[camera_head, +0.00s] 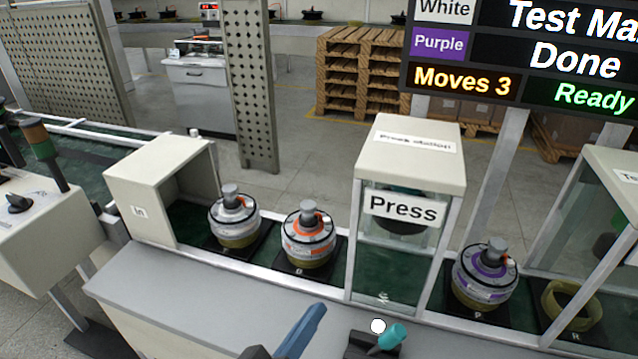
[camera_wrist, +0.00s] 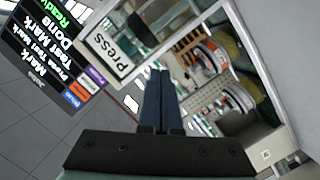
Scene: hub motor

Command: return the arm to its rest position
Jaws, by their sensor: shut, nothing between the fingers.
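My gripper (camera_head: 316,310) shows at the bottom middle of the head view as a blue finger pointing up and right, over the grey ledge in front of the conveyor. In the wrist view my gripper (camera_wrist: 160,74) has its two dark blue fingers together with nothing between them. It touches no motor that I can see. Most of my arm is out of the head view.
Motors with white (camera_head: 234,222), orange (camera_head: 308,238) and purple (camera_head: 484,273) bands sit on the conveyor. The press station (camera_head: 410,150) stands between the orange and purple ones. A teal-tipped item (camera_head: 392,336) lies near the front edge. The grey ledge (camera_head: 190,300) is clear on the left.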

